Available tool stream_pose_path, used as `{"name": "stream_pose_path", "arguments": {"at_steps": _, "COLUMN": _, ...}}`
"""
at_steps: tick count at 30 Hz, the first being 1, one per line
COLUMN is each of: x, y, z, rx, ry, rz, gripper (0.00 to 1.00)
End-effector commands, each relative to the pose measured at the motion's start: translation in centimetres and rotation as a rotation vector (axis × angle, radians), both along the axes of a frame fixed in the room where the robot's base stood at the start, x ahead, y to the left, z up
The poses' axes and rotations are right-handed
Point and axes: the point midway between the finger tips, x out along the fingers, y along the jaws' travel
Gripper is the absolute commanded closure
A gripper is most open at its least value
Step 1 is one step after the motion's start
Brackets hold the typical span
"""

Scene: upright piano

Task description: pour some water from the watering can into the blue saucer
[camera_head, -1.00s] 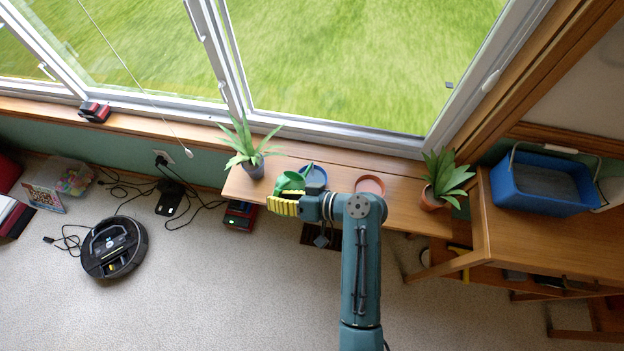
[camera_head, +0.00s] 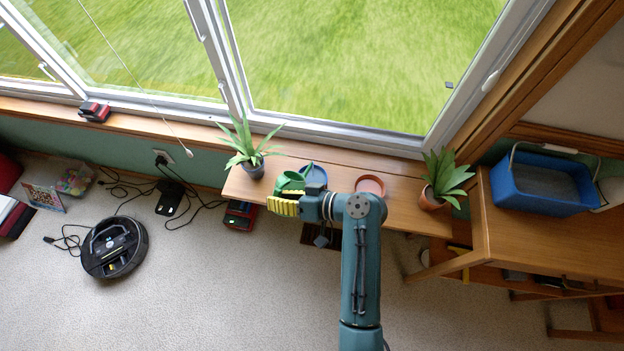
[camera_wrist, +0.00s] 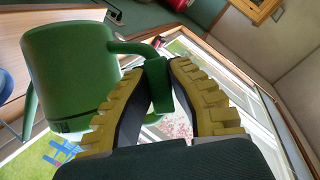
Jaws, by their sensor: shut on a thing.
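The green watering can (camera_head: 291,181) is at the bench, just left of the blue saucer (camera_head: 314,173). In the wrist view the can (camera_wrist: 75,75) fills the left side, with its handle between the yellow ridged fingers. My gripper (camera_head: 284,205) is shut on that handle. In the wrist view my gripper (camera_wrist: 160,90) hides part of the handle, and the can looks tilted relative to the camera. The saucer is partly hidden by my wrist. I cannot see any water.
A terracotta saucer (camera_head: 370,185) is on the wooden bench (camera_head: 400,205) right of the blue one. Potted plants stand at left (camera_head: 252,160) and right (camera_head: 440,183). The window is behind. A blue bin (camera_head: 540,190) sits on a wooden table at right.

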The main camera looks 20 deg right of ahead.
Motion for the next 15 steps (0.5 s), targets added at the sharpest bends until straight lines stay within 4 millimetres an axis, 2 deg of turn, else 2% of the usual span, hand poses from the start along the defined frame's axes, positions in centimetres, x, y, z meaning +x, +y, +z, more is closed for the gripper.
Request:
{"name": "stream_pose_path", "arguments": {"at_steps": 7, "x": 0.6, "y": -0.6, "z": 1.4, "rx": 0.043, "ry": 0.033, "rz": 0.000, "gripper": 1.00}}
{"name": "stream_pose_path", "arguments": {"at_steps": 15, "x": 0.6, "y": -0.6, "z": 1.4, "rx": 0.052, "ry": 0.043, "rz": 0.001, "gripper": 1.00}}
